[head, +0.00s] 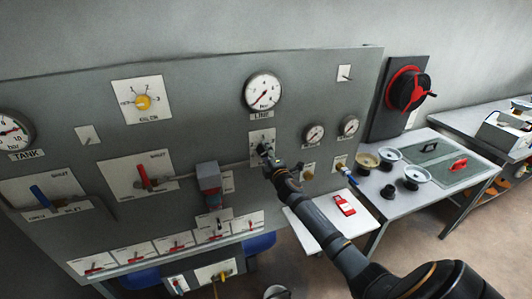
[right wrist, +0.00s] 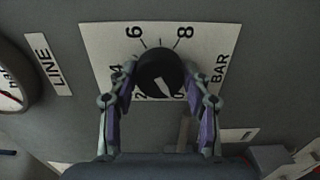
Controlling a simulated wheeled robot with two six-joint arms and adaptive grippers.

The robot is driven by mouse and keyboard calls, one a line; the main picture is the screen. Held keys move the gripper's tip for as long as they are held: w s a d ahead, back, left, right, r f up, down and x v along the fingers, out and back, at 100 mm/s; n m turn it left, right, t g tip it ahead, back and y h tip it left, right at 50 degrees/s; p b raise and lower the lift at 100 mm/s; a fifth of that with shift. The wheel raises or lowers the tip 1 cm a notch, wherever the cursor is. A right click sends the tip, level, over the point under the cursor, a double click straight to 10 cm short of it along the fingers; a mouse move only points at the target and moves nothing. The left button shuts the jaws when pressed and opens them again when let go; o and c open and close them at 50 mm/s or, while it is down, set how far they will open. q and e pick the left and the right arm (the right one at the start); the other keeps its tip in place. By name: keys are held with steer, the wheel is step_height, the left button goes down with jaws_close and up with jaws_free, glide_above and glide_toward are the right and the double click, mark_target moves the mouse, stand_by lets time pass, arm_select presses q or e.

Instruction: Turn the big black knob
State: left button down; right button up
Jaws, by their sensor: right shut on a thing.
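The big black knob (right wrist: 158,72) sits on a white dial plate (right wrist: 105,42) marked with numbers and "BAR", in the right wrist view. A white pointer line on the knob points toward the bottom of the picture, slightly right. My right gripper (right wrist: 160,80) has one finger on each side of the knob and is shut on it. In the head view my right gripper (head: 266,152) reaches the panel below the LINE gauge (head: 263,91) and hides most of the knob. My left gripper is not in view.
The grey panel (head: 215,95) carries other gauges, a yellow knob (head: 143,102), a blue lever (head: 40,196) and red levers. A red and black rotary switch (head: 408,90) is at right. A table (head: 385,212) with several round parts stands below it.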

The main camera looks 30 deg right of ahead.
stand_by(0.4)
steer(key=o, duration=1.2)
steer(key=shift+c, duration=0.2)
steer(key=v, duration=1.2)
